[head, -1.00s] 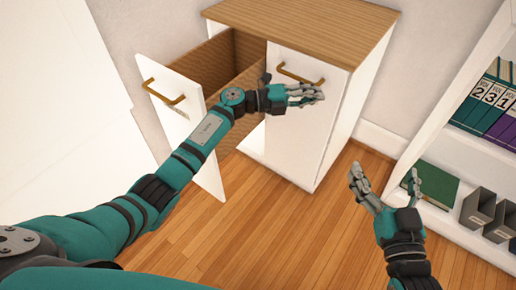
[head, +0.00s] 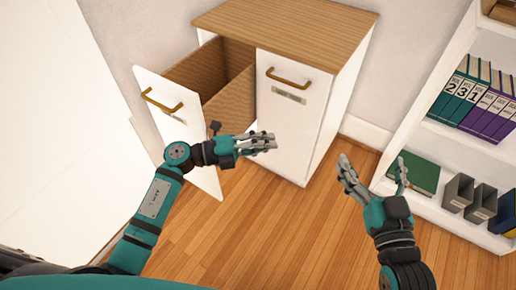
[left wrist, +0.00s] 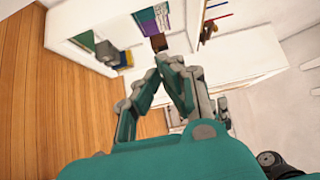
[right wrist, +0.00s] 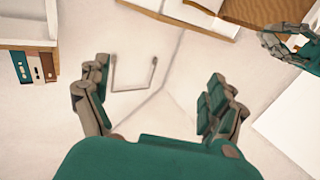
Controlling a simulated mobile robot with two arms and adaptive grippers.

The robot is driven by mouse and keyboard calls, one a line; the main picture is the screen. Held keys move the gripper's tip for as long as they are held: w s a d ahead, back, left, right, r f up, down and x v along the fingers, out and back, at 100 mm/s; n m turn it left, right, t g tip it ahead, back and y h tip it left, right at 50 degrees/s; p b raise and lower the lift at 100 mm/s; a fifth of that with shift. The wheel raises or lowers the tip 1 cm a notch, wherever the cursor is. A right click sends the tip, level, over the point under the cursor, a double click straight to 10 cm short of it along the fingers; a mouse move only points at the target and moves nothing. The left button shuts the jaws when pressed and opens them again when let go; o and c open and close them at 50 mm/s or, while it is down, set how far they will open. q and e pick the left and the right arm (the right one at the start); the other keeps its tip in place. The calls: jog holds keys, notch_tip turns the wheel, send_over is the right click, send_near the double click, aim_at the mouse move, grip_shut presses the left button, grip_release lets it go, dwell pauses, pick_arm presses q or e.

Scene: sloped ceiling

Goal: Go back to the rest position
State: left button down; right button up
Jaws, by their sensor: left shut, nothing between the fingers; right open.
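My left gripper (head: 262,143) is shut and empty in the head view, in front of the lower part of the white cabinet (head: 300,130). It does not appear to touch the cabinet. Its fingers also show in the left wrist view (left wrist: 170,68), with their tips together. My right gripper (head: 373,172) is open and empty over the wooden floor, left of the white shelf. In the right wrist view (right wrist: 155,95) its fingers stand well apart with nothing between them.
The cabinet's left drawer (head: 165,110) is pulled out and looks empty inside. The right front with its brass handle (head: 288,79) is closed. A white shelf (head: 455,155) at the right holds binders (head: 470,98), a green book (head: 418,175) and grey holders (head: 458,192). The floor (head: 260,230) is clear.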

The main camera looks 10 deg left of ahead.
pick_arm(q)
jog(key=shift+s+a, duration=0.3)
jog(key=shift+s, duration=0.55)
jog(key=shift+s+a, duration=0.3)
jog(key=shift+s, duration=0.55)
